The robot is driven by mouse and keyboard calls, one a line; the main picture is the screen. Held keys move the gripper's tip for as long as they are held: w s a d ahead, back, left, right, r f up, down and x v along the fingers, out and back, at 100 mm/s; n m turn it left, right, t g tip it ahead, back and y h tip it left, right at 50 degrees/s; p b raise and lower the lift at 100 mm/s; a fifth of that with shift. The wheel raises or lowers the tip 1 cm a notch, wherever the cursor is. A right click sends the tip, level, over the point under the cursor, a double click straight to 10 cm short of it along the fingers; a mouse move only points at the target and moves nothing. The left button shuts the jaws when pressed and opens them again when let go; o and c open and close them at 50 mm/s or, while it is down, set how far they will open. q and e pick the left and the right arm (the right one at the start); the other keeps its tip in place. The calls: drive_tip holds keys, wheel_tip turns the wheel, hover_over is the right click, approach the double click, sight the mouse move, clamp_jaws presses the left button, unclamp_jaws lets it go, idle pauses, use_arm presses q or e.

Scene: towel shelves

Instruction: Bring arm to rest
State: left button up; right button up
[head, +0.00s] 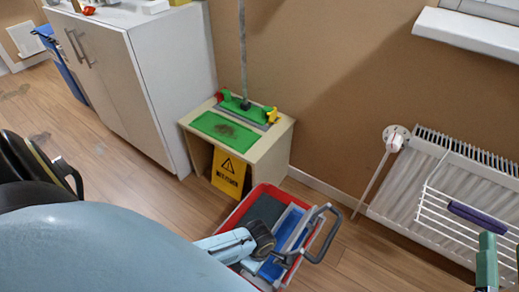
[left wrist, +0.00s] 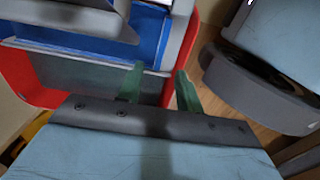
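My left gripper (left wrist: 158,88) shows in the left wrist view with two green fingers apart and nothing between them. Behind the fingers is the red-rimmed cart (left wrist: 16,62) with blue and grey parts. In the head view, my light blue arm reaches over the red cart (head: 240,208); the left fingers cannot be made out there. My right gripper (head: 502,258) shows as green fingers at the right edge of the head view, apart, below and right of a purple towel (head: 478,219) hanging on the white drying rack (head: 440,215). No towel shows in either gripper.
A small wooden table (head: 262,152) with green items stands by the wall, a yellow warning sign (head: 229,172) leaning at its front. A white cabinet (head: 160,70) is to its left. A radiator (head: 410,185) stands behind the rack. Floor is clear between the cart and rack.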

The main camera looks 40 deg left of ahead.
use_arm(q)
wheel_tip(320, 180, up, 7)
drive_tip(key=p, duration=0.3)
drive_tip(key=shift+f, duration=0.2)
